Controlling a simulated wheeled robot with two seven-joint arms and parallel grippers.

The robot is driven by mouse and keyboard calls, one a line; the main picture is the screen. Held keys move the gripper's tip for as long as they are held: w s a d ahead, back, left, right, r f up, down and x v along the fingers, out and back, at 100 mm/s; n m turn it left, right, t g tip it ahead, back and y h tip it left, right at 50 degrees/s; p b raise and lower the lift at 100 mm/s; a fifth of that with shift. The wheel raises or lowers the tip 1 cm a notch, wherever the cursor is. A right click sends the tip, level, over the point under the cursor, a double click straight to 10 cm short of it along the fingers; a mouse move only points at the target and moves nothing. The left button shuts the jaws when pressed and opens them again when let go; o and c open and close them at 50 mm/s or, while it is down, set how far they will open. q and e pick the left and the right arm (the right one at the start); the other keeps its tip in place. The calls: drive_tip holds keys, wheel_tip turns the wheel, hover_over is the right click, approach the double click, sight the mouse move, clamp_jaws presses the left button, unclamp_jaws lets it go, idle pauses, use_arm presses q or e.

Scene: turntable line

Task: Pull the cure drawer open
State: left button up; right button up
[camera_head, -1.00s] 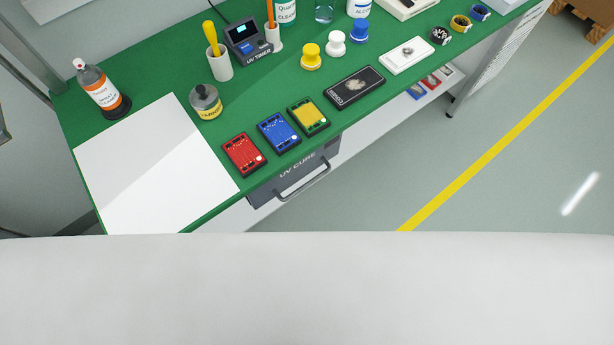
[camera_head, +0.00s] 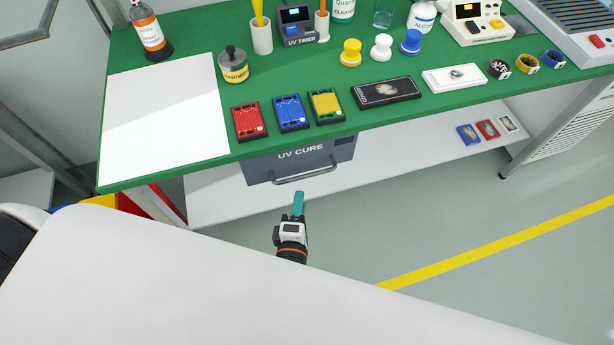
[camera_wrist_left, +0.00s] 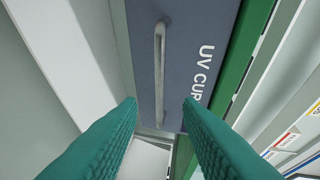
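The cure drawer (camera_head: 298,158) is a dark grey front marked "UV CURE" under the green bench top, and it looks shut. Its grey bar handle (camera_head: 304,176) runs along the lower part of the front. My left gripper (camera_head: 299,197) is just below and in front of the handle, apart from it. In the left wrist view the two teal fingers (camera_wrist_left: 162,108) are spread wide and empty, with the handle (camera_wrist_left: 159,72) ahead between them and the drawer front (camera_wrist_left: 190,30) behind it. My right gripper is not in view.
On the green bench top (camera_head: 300,140) above the drawer lie red, blue and yellow boards, a black box and a white box. A white lower shelf (camera_head: 400,160) runs below the bench. Clear floor (camera_head: 420,230) lies in front.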

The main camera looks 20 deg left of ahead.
sight(304, 176)
use_arm(q)
drive_tip(key=x, duration=0.9)
drive_tip(key=shift+w, duration=0.15)
drive_tip(key=shift+c, duration=0.4)
clamp_jaws()
